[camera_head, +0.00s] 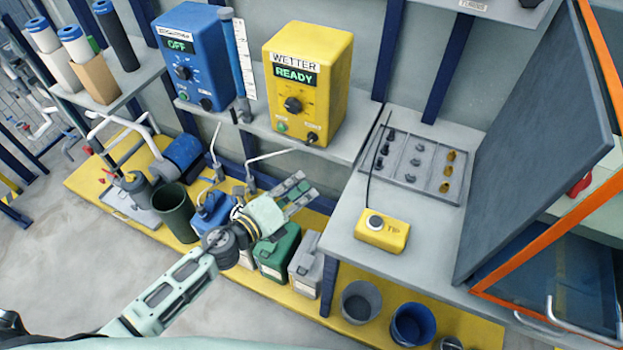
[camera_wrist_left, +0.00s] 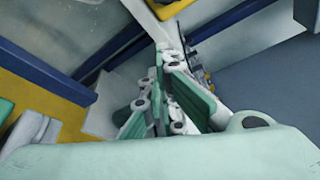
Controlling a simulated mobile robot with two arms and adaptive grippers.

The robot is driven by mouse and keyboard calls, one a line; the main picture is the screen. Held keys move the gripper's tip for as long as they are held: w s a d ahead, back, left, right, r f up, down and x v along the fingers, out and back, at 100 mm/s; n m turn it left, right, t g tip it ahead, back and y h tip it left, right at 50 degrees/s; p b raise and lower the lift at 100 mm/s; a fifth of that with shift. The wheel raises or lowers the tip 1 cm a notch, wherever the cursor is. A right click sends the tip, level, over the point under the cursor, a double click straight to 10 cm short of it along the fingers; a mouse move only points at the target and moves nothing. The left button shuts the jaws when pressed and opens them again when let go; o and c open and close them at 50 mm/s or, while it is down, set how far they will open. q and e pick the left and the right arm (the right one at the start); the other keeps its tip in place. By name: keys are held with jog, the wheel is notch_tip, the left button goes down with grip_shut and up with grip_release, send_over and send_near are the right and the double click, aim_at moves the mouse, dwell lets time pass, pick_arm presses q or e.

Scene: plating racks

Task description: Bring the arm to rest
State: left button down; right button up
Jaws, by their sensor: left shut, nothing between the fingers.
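My left arm comes in from the lower left in the head view. Its left gripper (camera_head: 297,191) is held in the air over the yellow lower deck, in front of the shelf. The gripper is shut and empty. In the left wrist view the left gripper (camera_wrist_left: 168,92) shows its green finger pads close together with nothing between them. Its tips point toward a grey bench (camera_head: 345,215) on the right and are apart from it as far as I can tell. My right gripper is in neither view.
A yellow WETTER box (camera_head: 305,85) and a blue box reading OFF (camera_head: 192,55) stand on the shelf. Jerrycans, including a green one (camera_head: 277,255), stand below the arm. A yellow button box (camera_head: 383,232) and a grey tray (camera_head: 418,163) sit on the bench. A dark panel (camera_head: 540,140) stands open right.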

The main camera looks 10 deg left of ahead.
pick_arm(q)
jog(key=s+a+f+n+g+y, duration=0.15)
jog(key=s+a+f+n, duration=0.3)
jog(key=f, duration=0.45)
jog(key=s+a+f+n+g+y, duration=0.1)
jog(key=s+a+f+n+y, duration=0.35)
jog(key=f, duration=0.55)
jog(key=s+a+f+n+g+y, duration=0.1)
jog(key=s+a+f+n+g, duration=0.15)
jog(key=a+f+n, duration=0.4)
jog(key=s+f+n+g, duration=0.2)
jog(key=s+f+n, duration=0.2)
jog(key=s, duration=0.7)
jog(key=s+f+n+g+y, duration=0.1)
jog(key=s+f+n, duration=0.3)
jog(key=s+f, duration=0.4)
jog(key=s+f+n+g+y, duration=0.1)
jog(key=s+f+n+g, duration=0.3)
jog(key=s, duration=1.1)
notch_tip(320, 180, down, 3)
jog(key=shift+d+f, duration=0.1)
jog(key=shift+d, duration=0.25)
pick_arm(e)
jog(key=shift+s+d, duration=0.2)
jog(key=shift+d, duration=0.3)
pick_arm(q)
jog(key=shift+n, duration=0.25)
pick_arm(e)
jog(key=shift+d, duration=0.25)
